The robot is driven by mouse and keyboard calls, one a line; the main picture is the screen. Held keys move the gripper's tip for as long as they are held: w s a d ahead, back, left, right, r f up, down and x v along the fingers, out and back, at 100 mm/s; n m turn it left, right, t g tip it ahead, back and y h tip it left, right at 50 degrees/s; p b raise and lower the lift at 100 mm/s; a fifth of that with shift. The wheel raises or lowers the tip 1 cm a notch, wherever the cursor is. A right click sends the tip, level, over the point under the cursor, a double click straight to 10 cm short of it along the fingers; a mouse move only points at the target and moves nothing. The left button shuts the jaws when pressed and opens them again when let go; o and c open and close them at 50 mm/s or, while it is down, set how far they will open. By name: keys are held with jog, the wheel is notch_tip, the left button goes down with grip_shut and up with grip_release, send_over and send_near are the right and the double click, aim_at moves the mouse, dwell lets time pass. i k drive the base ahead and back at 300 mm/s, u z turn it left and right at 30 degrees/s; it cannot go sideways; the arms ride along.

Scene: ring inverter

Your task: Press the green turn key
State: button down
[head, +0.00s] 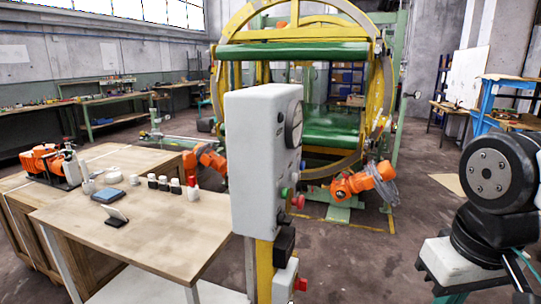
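A grey control box (255,160) stands upright on a yellow post in the middle of the head view. Its front panel is turned to the right and seen at a steep angle. A small green control (284,192) sticks out low on this panel; its exact shape is too small to tell. A dark round dial is near the top. Part of my arm shows at the right edge, apart from the box. My gripper is not in view.
A wooden table (150,235) with small bottles and a tablet stands left of the box. A lower box with a red button (300,284) is under it. Behind is a yellow ring machine (225,100) with orange motors. Open floor lies between the box and my arm.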

aim_at(285, 191)
jog(key=u, duration=1.15)
jog(key=k, duration=0.4)
jog(key=z, duration=1.35)
